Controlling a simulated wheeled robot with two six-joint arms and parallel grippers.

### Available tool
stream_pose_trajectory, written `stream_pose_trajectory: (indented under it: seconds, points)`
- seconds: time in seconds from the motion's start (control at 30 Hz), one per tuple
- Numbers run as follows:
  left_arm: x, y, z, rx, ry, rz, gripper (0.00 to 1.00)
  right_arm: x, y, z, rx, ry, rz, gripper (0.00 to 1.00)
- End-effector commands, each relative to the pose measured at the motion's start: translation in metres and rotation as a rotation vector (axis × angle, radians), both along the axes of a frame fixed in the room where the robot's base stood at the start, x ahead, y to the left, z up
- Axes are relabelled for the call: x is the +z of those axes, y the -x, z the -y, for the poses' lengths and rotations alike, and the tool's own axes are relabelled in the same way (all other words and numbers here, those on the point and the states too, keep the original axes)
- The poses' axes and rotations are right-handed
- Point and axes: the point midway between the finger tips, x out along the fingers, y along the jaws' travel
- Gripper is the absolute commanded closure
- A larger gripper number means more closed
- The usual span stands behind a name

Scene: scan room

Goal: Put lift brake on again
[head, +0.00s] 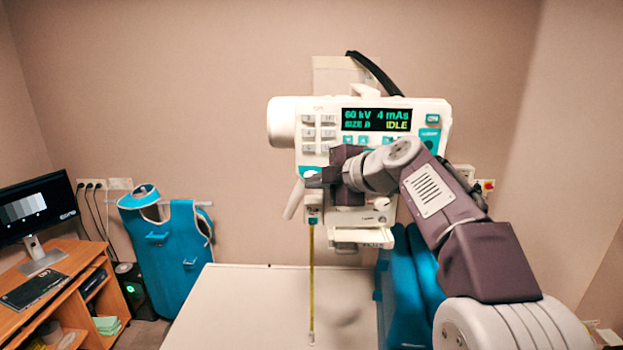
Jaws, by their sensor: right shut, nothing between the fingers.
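The x-ray tube head (375,107) hangs above the table, with a lit display (376,120) reading 60 kV, 4 mAs and IDLE. Its front carries grey and teal buttons. My right gripper (314,178) is shut and empty at the lower left of this panel, close to a teal-and-white control (310,171). I cannot tell whether it touches it. A pale handle (294,199) slants down at the head's left side. No control is legibly marked as the lift brake, and my arm hides part of the panel. My left gripper is not in view.
A yellow tape (311,270) hangs from the head to the pale table (240,305). Teal cushions (420,270) stand at the table's right. A teal apron (172,245) hangs on the wall. A desk (65,285) with a monitor (38,212) is at left.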

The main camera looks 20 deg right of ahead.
Motion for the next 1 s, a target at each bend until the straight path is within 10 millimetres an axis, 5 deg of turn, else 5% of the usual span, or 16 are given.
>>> stream_pose_trajectory:
  seconds: [0.5, 1.0]
  points:
    - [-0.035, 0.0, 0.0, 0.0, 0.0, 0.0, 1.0, -0.002, 0.045, -0.013, 0.0, 0.0, 0.001, 1.0]
    - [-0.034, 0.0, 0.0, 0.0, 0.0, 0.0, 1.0, 0.0, 0.046, -0.013, 0.0, 0.0, 0.0, 1.0]
